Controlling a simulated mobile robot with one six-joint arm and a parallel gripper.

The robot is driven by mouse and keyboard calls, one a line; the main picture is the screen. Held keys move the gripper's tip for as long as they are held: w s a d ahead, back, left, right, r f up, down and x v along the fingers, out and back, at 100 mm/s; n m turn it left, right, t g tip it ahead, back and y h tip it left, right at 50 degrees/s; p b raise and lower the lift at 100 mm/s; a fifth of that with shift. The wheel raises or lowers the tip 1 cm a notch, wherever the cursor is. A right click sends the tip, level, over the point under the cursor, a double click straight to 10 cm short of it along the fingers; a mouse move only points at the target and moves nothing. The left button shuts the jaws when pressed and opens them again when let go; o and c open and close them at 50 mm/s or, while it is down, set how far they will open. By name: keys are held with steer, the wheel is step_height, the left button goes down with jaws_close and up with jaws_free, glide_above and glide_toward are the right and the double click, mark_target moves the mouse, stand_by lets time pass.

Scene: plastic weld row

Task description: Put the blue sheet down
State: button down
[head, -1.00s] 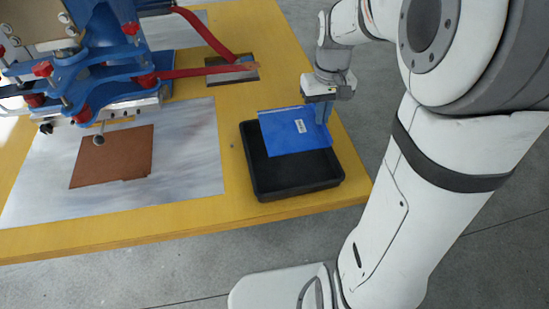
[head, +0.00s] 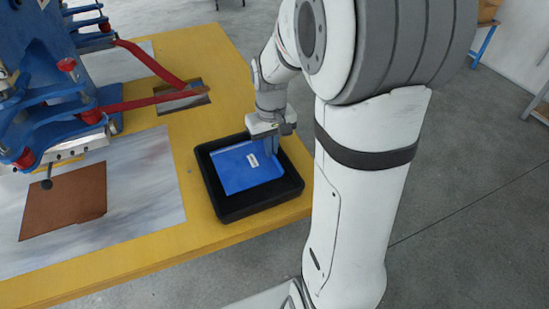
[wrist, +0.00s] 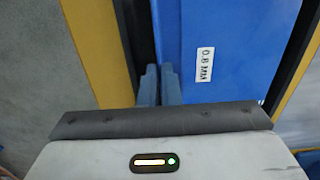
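The blue sheet (head: 243,170) is low inside the black tray (head: 238,211), with a small white label on its face. In the wrist view the blue sheet (wrist: 228,25) carries a label reading 0.8 MM. My gripper (head: 272,148) is over the far right part of the tray, at the sheet's edge. In the wrist view my gripper's fingers (wrist: 160,80) are close together and shut on that edge. Whether the sheet lies fully flat on the tray floor cannot be told.
The tray stands on a yellow table (head: 150,250) near its right corner. A blue machine with red levers (head: 150,65) stands to the left. A brown sheet (head: 65,200) lies on a grey plate (head: 150,190).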

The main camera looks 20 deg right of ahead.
steer(key=shift+f+b, duration=0.4)
steer(key=shift+f, duration=1.55)
steer(key=shift+f, duration=0.15)
steer(key=c, duration=1.6)
jaws_free()
steer(key=shift+c, duration=0.2)
step_height(320, 180, up, 12)
steer(key=shift+r+p, duration=0.1)
steer(key=shift+p, duration=1.1)
steer(key=s+a+t, duration=0.1)
steer(key=s+a, duration=0.1)
steer(key=s, duration=0.5)
steer(key=s+a+f, duration=0.1)
steer(key=s+a, duration=0.2)
steer(key=s, duration=0.4)
steer(key=shift+a+t, duration=0.25)
steer(key=shift+t, duration=0.15)
